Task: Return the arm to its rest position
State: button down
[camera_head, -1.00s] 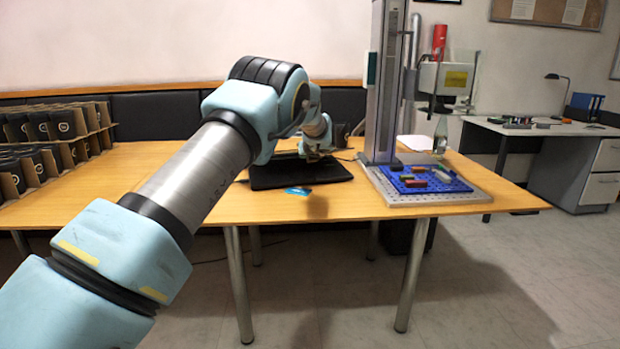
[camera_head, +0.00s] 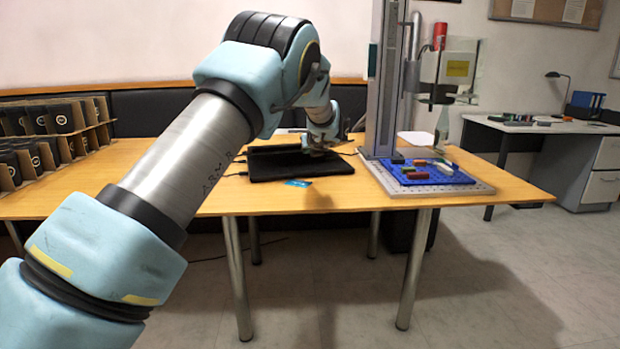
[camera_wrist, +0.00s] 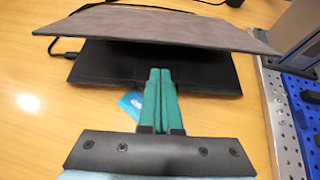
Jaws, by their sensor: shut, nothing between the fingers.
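My arm reaches from the lower left of the head view over the wooden table, with its elbow bent high. My gripper (camera_head: 318,151) is at the far end, low over the right part of a black laptop-like device (camera_head: 285,170); whether it touches is unclear. In the wrist view, my gripper's two green fingers (camera_wrist: 160,73) lie side by side, shut and empty. They point at the black device (camera_wrist: 115,68), below its grey-brown raised panel (camera_wrist: 165,27). A blue card (camera_head: 298,183) lies in front of the device; it shows partly behind the fingers in the wrist view (camera_wrist: 130,103).
The laser marker's grey column (camera_head: 384,75) stands to the right. Its perforated base plate (camera_head: 400,189) carries a blue board (camera_head: 407,179) with several small coloured blocks. Cardboard crates of black boxes (camera_head: 65,117) sit at the left. Bare table (camera_head: 440,199) lies along the front edge.

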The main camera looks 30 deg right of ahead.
jog(key=shift+s+a+b, duration=0.2)
jog(key=shift+s+b, duration=0.1)
jog(key=shift+s, duration=0.3)
